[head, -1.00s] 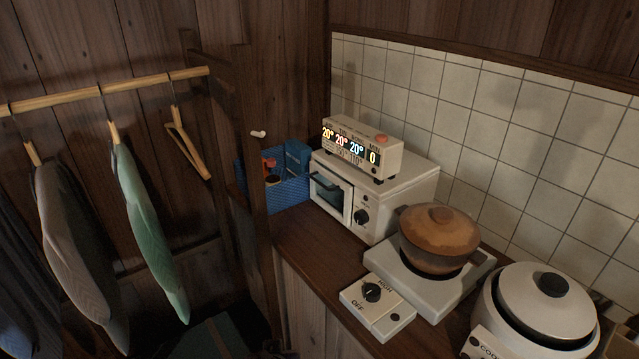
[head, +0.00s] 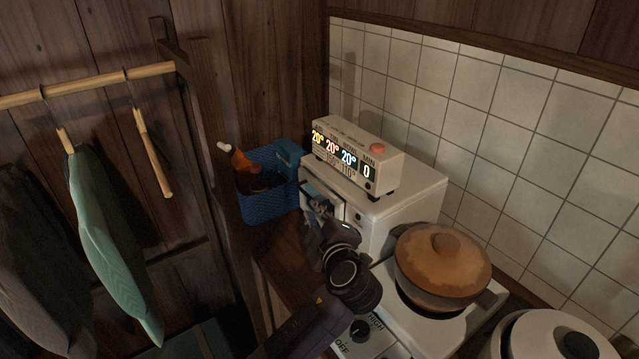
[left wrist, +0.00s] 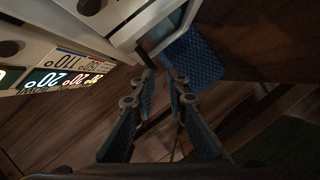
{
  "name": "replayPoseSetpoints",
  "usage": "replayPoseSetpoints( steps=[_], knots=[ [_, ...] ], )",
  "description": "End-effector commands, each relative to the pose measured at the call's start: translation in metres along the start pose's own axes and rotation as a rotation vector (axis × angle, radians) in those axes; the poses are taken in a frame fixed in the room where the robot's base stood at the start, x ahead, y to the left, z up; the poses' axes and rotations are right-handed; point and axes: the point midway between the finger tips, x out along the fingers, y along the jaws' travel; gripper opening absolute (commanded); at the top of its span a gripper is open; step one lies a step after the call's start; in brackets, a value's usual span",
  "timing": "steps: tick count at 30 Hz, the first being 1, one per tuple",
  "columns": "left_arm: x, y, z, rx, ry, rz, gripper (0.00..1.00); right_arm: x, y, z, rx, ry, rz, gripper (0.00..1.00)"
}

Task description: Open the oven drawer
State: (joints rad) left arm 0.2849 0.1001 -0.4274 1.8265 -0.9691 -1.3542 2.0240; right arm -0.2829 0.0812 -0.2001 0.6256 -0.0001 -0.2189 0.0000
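The small white oven (head: 405,208) stands on the wooden counter against the tiled wall. Its front door (head: 334,203) faces left and looks closed, partly hidden behind my left gripper (head: 312,207). In the left wrist view the white oven (left wrist: 125,18) fills the upper part, seen rotated. There my left gripper (left wrist: 163,80) has its two fingers apart, with nothing seen held between them. A dark handle bar (left wrist: 146,55) shows close to the left fingertip; I cannot tell if they touch. My right gripper is not in view.
A digital display box (head: 355,155) sits on the oven. A blue basket (head: 268,205) stands left of it. A brown lidded pot (head: 442,262) on a hot plate and a white rice cooker (head: 550,340) crowd the right. A wooden post (head: 212,190) stands at left.

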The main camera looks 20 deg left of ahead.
Motion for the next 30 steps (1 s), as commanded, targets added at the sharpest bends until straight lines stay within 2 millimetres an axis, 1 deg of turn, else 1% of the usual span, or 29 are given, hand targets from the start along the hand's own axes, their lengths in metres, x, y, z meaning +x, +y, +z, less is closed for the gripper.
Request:
replayPoseSetpoints(
  steps=[1,2,4,5,8,9,12,14,17,21,25,27,30],
  knots=[
    [0.001,0.001,0.0,-0.007,0.002,0.002,0.14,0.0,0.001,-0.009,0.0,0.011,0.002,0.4],
    [0.002,0.002,0.0,-0.01,0.003,0.004,0.14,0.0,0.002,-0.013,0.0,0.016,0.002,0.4],
    [0.004,0.004,-0.001,-0.014,0.006,0.007,0.14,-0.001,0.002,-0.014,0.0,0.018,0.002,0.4],
    [0.006,0.004,-0.001,-0.015,0.006,0.007,0.14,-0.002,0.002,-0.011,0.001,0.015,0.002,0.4],
    [0.017,0.005,-0.002,-0.012,0.007,0.008,0.14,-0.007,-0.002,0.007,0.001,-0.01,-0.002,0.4],
    [0.024,0.006,-0.003,-0.012,0.009,0.007,0.14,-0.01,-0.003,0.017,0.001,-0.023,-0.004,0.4],
    [0.04,0.006,-0.003,-0.011,0.007,0.008,0.14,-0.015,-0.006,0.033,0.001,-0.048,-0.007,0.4],
    [0.049,0.006,-0.003,-0.012,0.008,0.007,0.14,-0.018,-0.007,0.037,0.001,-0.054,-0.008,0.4],
    [0.062,0.006,-0.002,-0.013,0.006,0.007,0.14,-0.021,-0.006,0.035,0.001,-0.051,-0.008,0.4],
    [0.074,0.004,-0.001,-0.013,0.004,0.006,0.14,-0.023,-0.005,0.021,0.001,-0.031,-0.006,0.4],
    [0.079,0.004,-0.001,-0.014,0.003,0.007,0.14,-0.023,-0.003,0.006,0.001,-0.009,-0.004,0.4],
    [0.079,0.004,-0.001,-0.015,0.003,0.006,0.14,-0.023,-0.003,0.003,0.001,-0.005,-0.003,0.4],
    [0.079,0.004,-0.001,-0.015,0.003,0.006,0.14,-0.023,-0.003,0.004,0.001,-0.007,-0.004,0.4]
  ],
)
